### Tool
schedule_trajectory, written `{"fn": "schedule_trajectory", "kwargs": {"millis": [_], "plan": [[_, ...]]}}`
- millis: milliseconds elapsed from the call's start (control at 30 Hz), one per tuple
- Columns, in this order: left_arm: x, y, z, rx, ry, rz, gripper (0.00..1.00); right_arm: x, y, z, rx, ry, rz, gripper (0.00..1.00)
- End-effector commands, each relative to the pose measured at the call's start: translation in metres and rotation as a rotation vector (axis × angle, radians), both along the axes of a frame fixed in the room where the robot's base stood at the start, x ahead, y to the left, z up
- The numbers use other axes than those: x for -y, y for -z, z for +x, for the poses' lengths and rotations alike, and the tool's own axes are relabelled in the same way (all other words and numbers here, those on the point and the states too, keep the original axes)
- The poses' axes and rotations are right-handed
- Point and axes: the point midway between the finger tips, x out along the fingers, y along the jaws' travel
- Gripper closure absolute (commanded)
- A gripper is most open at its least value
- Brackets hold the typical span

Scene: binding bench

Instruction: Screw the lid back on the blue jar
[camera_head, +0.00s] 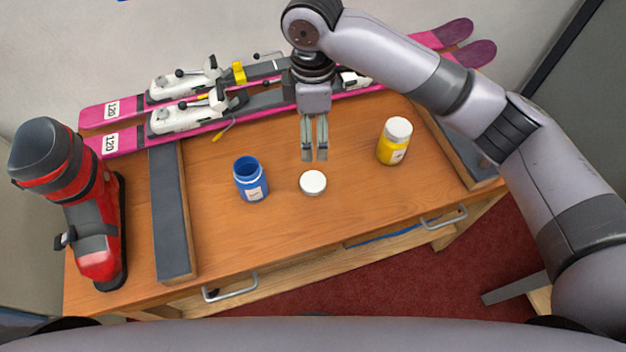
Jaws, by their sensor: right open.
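The blue jar (250,181) stands upright and open on the wooden bench, with its dark mouth showing and a white label on its front. A white round lid (312,183) lies on the bench to the right of the blue jar, apart from it. My right gripper (314,157) points down just behind the lid in the picture, with its fingers slightly apart and nothing between them. Its exact height above the bench is hard to tell. My left gripper is not in view.
A yellow jar (392,146) with a white lid stands at the right. Pink skis (118,141) with bindings lie along the back. A red ski boot (92,215) stands at the left. Grey-topped blocks (170,215) flank the work area. The bench front (330,220) is clear.

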Motion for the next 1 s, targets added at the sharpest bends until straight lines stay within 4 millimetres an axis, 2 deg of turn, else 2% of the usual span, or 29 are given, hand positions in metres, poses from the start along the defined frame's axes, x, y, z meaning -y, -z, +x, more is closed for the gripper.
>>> {"fn": "schedule_trajectory", "kwargs": {"millis": [133,400,600,733,1000], "plan": [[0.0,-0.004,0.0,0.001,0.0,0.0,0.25,0.001,0.02,-0.001,-0.004,0.002,-0.002,0.25],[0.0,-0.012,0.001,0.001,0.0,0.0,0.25,0.0,0.078,-0.001,-0.005,0.002,-0.002,0.25],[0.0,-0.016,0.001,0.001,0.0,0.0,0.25,0.0,0.111,0.0,-0.002,0.002,-0.001,0.25],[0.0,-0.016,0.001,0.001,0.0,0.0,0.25,0.0,0.12,0.0,0.0,0.0,0.0,0.25],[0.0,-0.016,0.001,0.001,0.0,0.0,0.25,-0.001,0.121,0.0,0.0,0.0,0.0,0.25]]}}
